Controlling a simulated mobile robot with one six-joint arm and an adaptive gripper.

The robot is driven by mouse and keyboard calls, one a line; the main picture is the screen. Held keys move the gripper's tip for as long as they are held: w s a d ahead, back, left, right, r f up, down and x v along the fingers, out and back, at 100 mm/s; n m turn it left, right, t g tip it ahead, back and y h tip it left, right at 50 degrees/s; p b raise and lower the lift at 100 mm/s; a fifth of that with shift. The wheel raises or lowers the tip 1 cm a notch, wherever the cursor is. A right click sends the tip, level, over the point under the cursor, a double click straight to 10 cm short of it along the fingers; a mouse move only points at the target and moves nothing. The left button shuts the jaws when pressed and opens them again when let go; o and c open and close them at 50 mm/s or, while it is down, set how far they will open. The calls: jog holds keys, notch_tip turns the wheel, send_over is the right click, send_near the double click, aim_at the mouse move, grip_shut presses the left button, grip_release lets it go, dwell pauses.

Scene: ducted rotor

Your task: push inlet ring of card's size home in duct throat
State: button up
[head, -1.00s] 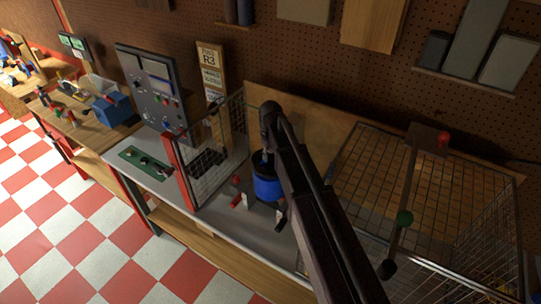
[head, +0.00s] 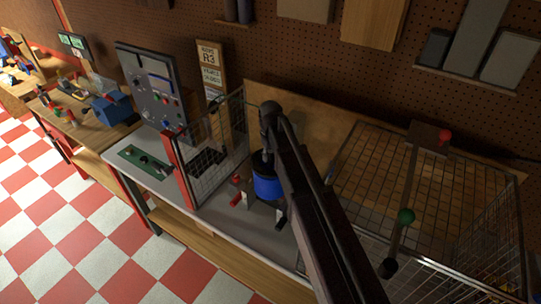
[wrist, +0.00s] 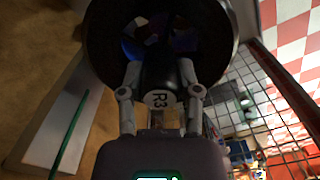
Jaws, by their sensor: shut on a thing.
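The card (head: 209,58) on the post behind the bench reads R3. The blue duct (head: 267,188) stands upright on the bench in the head view, partly hidden by my arm. My gripper (wrist: 160,72) is shut on the dark inlet ring (wrist: 97,40), at a dark part with a round white label reading R3 (wrist: 159,100) between the fingers. Blue shows through the ring's opening in the wrist view. In the head view my gripper (head: 264,163) is right at the duct's top. I cannot tell how deep the ring sits in the throat.
A wire mesh guard with a red post (head: 184,172) stands left of the duct. A large mesh cage (head: 440,200) is at the right. A grey control panel (head: 155,85) and a green plate (head: 146,162) are at the left. A wooden board (head: 315,130) stands behind.

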aim_at(270, 151)
jog(key=shift+f+b, duration=0.95)
jog(key=shift+f, duration=0.1)
jog(key=o, duration=1.2)
jog(key=shift+c, duration=0.2)
jog(key=shift+r, duration=0.15)
notch_tip(270, 151, up, 8)
jog(key=p, duration=0.8)
jog(key=shift+r, duration=0.1)
